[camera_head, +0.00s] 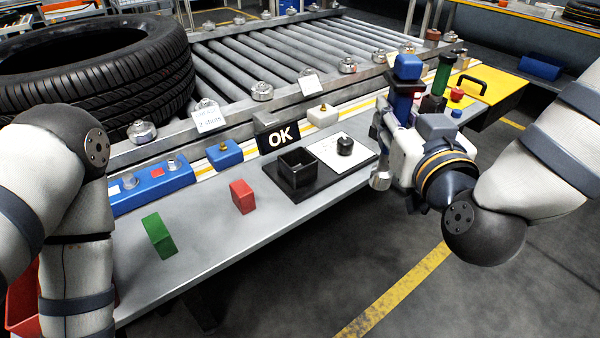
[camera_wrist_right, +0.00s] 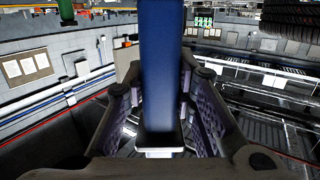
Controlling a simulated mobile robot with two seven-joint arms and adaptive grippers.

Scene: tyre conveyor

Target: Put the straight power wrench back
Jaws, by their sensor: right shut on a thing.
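My right gripper (camera_head: 392,108) is shut on a blue tool (camera_head: 407,68), which looks like the straight power wrench. It holds the wrench upright above the right part of the bench. In the right wrist view the blue body (camera_wrist_right: 160,75) stands between the ridged fingers. An empty black square holder (camera_head: 297,172) sits on a black and white board (camera_head: 340,150), to the left of the gripper. A green-handled tool (camera_head: 442,76) stands upright behind the wrench. My left arm is at the left edge, its gripper out of view.
A roller conveyor (camera_head: 270,55) with a large tyre (camera_head: 100,75) lies behind. A yellow board (camera_head: 495,92) is at right.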

